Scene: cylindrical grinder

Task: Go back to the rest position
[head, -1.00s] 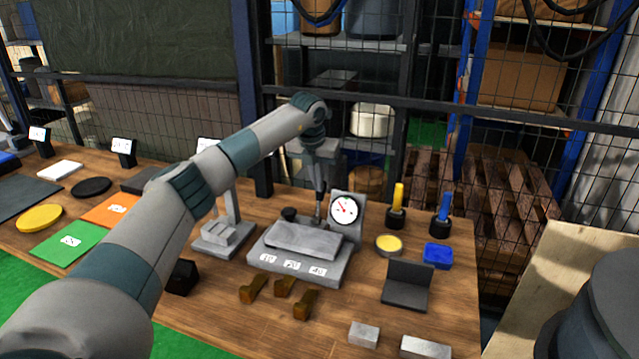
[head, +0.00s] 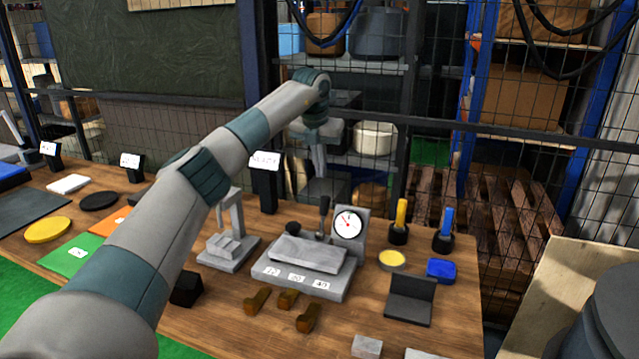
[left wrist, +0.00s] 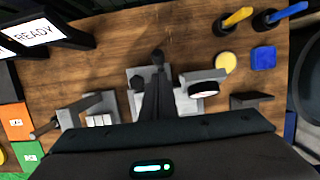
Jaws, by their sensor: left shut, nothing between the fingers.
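My left arm reaches in from the left in the head view, and its gripper (head: 319,167) hangs down above the grey dial-gauge fixture (head: 300,276), apart from it. In the left wrist view its dark fingers (left wrist: 157,80) are together with nothing between them, and the fixture (left wrist: 137,105) lies below, partly hidden by them. The fixture carries a grey plate, a round dial (head: 348,224) and an upright dark-topped lever (head: 323,217). My right gripper is not in view.
A grey stand (head: 229,246) is left of the fixture. Brown pieces (head: 287,299) lie in front. Yellow (head: 401,216) and blue (head: 446,225) upright handles, a blue box (head: 441,269) and a black angle block (head: 410,301) are to the right. A mesh fence stands behind the bench.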

